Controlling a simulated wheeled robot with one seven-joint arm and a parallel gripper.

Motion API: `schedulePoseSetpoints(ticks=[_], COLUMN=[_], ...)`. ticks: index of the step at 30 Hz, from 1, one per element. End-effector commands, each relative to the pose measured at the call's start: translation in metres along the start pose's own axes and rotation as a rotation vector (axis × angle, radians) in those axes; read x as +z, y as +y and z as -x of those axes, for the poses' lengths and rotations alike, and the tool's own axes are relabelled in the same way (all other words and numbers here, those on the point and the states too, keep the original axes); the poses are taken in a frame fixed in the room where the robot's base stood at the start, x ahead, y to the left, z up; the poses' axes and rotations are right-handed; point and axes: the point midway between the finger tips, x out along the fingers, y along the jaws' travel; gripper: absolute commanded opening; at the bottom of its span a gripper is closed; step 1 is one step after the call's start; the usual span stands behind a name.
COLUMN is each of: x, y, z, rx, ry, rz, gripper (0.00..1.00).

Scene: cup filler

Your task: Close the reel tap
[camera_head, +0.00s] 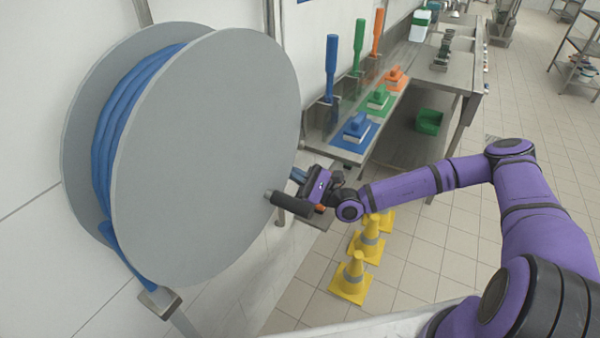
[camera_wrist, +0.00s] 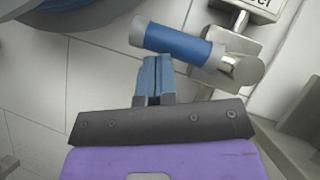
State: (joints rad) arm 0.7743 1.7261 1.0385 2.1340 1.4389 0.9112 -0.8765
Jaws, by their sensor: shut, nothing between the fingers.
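The reel tap's lever (camera_wrist: 180,42) is a blue grip with grey ends, seen in the wrist view. It lies roughly crosswise and joins a metal tap body (camera_wrist: 232,68) at its right. My gripper (camera_wrist: 154,66) is shut and empty, with its blue fingertips at the near side of the lever; I cannot tell whether they touch it. In the head view my gripper (camera_head: 298,175) is beside the right edge of the large grey hose reel (camera_head: 205,160). The tap is not clearly visible there, probably hidden behind the reel or gripper.
A dark cylindrical handle (camera_head: 291,205) sticks out near the reel's right edge, close to my gripper. Yellow cones (camera_head: 352,277) stand on the floor below my arm. A metal bench with blue, green and orange brushes (camera_head: 355,130) is behind. The tiled floor at right is open.

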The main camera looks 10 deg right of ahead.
Motion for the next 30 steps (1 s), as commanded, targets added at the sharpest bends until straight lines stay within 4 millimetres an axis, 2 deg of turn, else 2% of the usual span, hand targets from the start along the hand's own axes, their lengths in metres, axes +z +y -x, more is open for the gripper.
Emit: schedulePoseSetpoints(ticks=[5,12,18,23,30], x=[-0.001,-0.002,-0.002,-0.001,-0.002], y=[-0.001,-0.001,-0.001,-0.001,-0.001], z=[0.024,0.070,0.097,0.106,0.107], rx=[-0.001,-0.001,-0.001,-0.001,-0.001], ry=[0.005,0.006,0.006,0.005,0.005], rz=[0.003,0.001,0.000,0.000,0.000], gripper=[0.00,0.00,0.00,0.00,0.00])
